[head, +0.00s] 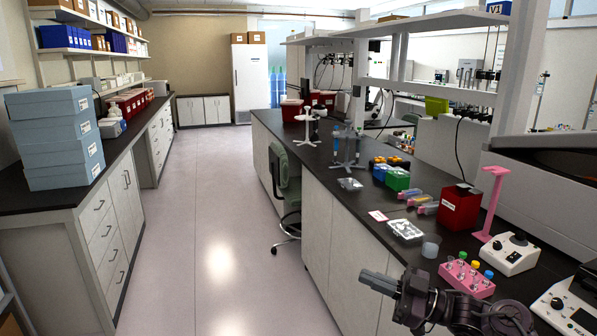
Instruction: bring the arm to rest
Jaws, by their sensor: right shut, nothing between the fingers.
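My right gripper (378,284) shows at the lower right of the head view, in front of the near edge of the black bench (345,204). Its fingers point left, over the floor beside the bench cabinets. It is shut and holds nothing. My right arm comes in from the bottom right, close to a pink tube rack (474,284) with several colour-capped tubes. I cannot tell whether the arm touches the rack. My left gripper is not in view.
Blue boxes (55,140) are stacked on the left counter. The aisle floor (205,230) is clear.

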